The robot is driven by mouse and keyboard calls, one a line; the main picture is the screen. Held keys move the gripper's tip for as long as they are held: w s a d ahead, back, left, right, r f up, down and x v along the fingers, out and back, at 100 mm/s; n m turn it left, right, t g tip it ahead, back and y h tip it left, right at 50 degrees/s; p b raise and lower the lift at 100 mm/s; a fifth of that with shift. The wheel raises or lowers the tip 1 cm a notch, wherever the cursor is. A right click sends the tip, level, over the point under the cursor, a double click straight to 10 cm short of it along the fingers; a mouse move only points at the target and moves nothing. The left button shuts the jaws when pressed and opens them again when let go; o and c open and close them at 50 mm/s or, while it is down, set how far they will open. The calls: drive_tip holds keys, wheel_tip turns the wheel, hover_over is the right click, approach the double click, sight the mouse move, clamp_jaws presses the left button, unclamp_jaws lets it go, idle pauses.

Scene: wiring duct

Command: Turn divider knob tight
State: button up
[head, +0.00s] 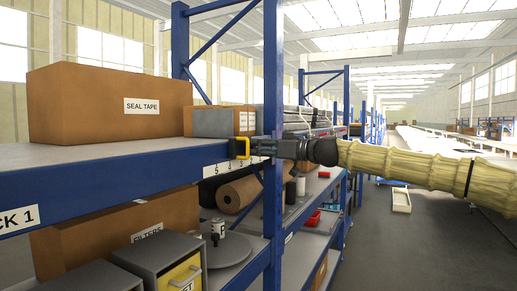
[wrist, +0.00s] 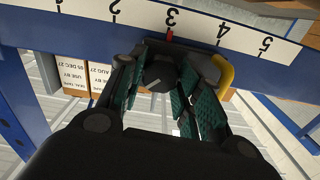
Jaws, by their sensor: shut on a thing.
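The divider knob (wrist: 158,70) is dark and round with a pale line on its face. In the wrist view it sits under the front edge of a shelf, just below a numbered scale strip (wrist: 195,28). A red pointer (wrist: 169,35) stands at the 3. My gripper (wrist: 160,80) has its green-padded fingers closed on the knob from both sides. A yellow curved part (wrist: 223,71) is to the right of the fingers. In the head view my gripper (head: 262,149) is at the shelf's front edge, beside the yellow part (head: 240,148); the knob is hidden there.
A blue rack upright (head: 272,120) stands beside my gripper. A seal tape carton (head: 90,100) and a smaller box (head: 215,121) sit on the upper shelf. Lower shelves hold a brown roll (head: 238,193) and a yellow-fronted bin (head: 180,280). The aisle to the right is open.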

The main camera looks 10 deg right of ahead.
drive_tip(key=shift+m+b, duration=0.4)
drive_tip(key=shift+b, duration=0.15)
drive_tip(key=shift+f+m+b, duration=0.15)
drive_tip(key=shift+m+b, duration=0.45)
drive_tip(key=shift+b, duration=0.1)
drive_tip(key=m+b, duration=0.2)
drive_tip(key=shift+m, duration=0.3)
drive_tip(key=m+b, duration=0.1)
drive_tip(key=m, duration=0.1)
drive_tip(key=shift+m, duration=0.4)
drive_tip(key=m, duration=0.3)
drive_tip(key=shift+m+b, duration=0.3)
drive_tip(key=shift+b, duration=0.1)
drive_tip(key=m, duration=0.6)
drive_tip(key=shift+p, duration=0.4)
drive_tip(key=m+p, duration=0.1)
drive_tip(key=m, duration=0.3)
drive_tip(key=shift+m, duration=0.4)
drive_tip(key=shift+m+p, duration=0.45)
drive_tip(key=shift+m, duration=0.05)
